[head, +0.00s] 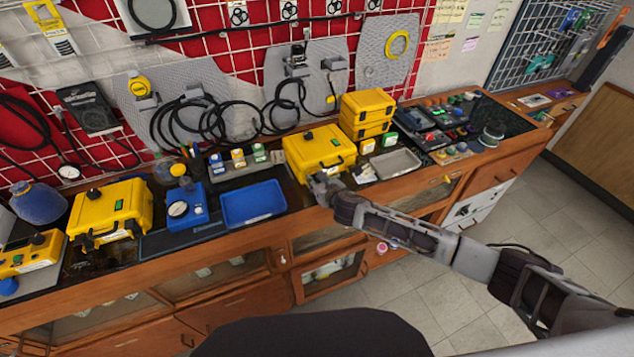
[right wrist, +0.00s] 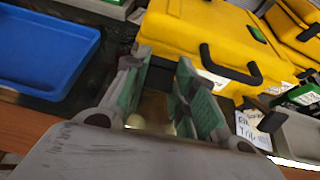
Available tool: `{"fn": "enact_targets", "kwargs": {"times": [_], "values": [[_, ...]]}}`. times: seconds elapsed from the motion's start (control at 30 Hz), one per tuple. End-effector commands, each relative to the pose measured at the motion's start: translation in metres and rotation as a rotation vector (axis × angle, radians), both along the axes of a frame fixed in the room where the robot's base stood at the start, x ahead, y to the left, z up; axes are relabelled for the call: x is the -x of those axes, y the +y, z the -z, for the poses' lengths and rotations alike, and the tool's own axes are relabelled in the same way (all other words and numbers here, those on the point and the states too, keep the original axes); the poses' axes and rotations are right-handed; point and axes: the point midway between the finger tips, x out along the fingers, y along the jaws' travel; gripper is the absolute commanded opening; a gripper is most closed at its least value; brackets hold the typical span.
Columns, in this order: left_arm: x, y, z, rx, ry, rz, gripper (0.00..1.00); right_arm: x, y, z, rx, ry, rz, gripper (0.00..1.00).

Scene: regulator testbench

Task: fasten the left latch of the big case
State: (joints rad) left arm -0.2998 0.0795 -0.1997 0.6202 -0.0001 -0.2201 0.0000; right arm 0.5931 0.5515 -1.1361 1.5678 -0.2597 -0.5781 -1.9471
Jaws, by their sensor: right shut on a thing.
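The big yellow case (head: 312,150) stands closed on the bench, with a dark handle on its front. It also fills the top of the right wrist view (right wrist: 205,35), where the black handle shows to the right of my fingers. My right gripper (head: 322,186) is at the left part of the case's front. In the right wrist view its green-padded fingers (right wrist: 165,95) are up against the case's lower left front, shut on the left latch. The fingers mostly hide the latch, so its position cannot be told. My left gripper is not in view.
A blue tray (head: 253,203) lies to the left of the case, and a grey tray (head: 397,163) to its right. Two stacked yellow cases (head: 367,108) stand behind right. Another yellow case (head: 112,207) is far left. The bench's wooden front edge runs below my gripper.

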Motion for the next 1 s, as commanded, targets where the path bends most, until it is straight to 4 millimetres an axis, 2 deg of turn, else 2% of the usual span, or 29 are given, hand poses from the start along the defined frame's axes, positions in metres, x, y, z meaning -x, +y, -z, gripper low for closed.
{"fn": "enact_targets", "kwargs": {"times": [1.0], "values": [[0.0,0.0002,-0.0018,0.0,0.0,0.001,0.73,-0.0108,0.0036,-0.008,0.068,0.183,0.001,0.03]]}}
